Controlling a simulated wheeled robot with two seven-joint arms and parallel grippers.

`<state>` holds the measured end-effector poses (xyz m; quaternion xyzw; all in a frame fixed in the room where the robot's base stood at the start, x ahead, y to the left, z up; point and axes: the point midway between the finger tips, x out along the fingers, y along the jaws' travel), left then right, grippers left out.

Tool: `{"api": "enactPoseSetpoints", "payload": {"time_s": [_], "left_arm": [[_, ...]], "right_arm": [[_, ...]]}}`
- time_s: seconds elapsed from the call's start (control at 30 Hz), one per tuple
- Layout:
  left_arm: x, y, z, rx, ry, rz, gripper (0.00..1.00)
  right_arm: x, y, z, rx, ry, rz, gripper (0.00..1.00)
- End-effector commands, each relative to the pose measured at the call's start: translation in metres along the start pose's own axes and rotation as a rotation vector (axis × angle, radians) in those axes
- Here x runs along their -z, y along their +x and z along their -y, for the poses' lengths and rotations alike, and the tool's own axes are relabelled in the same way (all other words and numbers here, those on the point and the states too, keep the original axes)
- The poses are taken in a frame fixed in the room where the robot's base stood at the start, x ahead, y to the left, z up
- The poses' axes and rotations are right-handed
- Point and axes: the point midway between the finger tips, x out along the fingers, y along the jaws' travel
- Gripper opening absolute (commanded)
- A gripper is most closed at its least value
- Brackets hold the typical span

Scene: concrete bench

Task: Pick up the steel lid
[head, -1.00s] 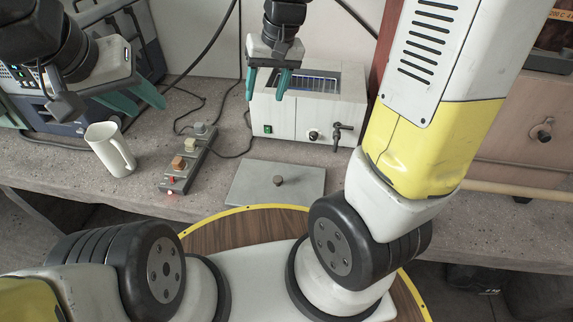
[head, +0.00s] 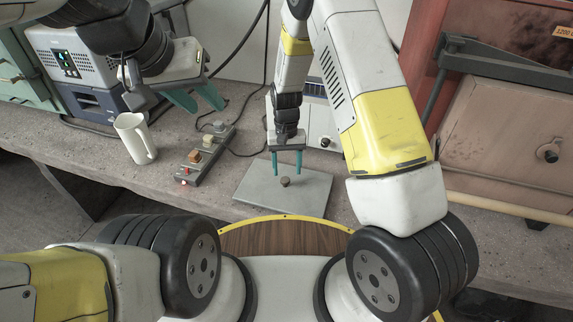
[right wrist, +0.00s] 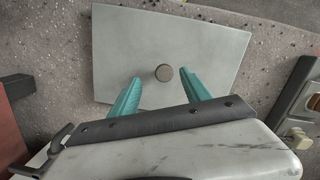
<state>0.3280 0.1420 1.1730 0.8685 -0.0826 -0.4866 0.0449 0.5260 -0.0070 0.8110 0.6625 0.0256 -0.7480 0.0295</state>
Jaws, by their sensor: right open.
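The steel lid (head: 310,195) is a flat grey plate with a small dark round knob (head: 285,182), lying on the bench near its front edge. In the right wrist view the lid (right wrist: 215,50) fills the upper middle, its knob (right wrist: 163,73) ahead of and between the fingers. My right gripper (head: 287,174) is open, teal fingers pointing down above the lid on either side of the knob in the picture. In the right wrist view the right gripper (right wrist: 158,85) holds nothing. My left gripper (head: 203,102) is open and empty at the upper left, above the bench.
A white mug (head: 133,138) stands at the left. A white device (head: 322,125) stands behind my right arm. A pinkish cabinet (head: 505,140) is at the right. Cables run behind the strip.

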Motion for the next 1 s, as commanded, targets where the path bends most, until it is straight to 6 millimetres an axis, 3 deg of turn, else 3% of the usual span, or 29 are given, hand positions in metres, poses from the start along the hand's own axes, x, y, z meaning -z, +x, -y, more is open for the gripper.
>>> {"api": "enactPoseSetpoints", "payload": {"time_s": [0.3, 0.6, 0.9, 1.0], "left_arm": [[0.0, 0.0, 0.0, 0.0, 0.0, 0.0, 0.36], [0.0, 0.0, 0.0, 0.0, 0.0, 0.0, 0.36], [0.0, 0.0, 0.0, 0.0, 0.0, 0.0, 0.36], [0.0, 0.0, 0.0, 0.0, 0.0, 0.0, 0.36]], "right_arm": [[0.007, 0.044, 0.006, -0.001, -0.001, 0.002, 0.55], [0.007, 0.049, 0.006, 0.001, -0.001, 0.0, 0.55], [0.007, 0.049, 0.006, 0.001, 0.0, 0.0, 0.0], [0.007, 0.049, 0.006, 0.001, 0.0, 0.0, 0.0]]}}
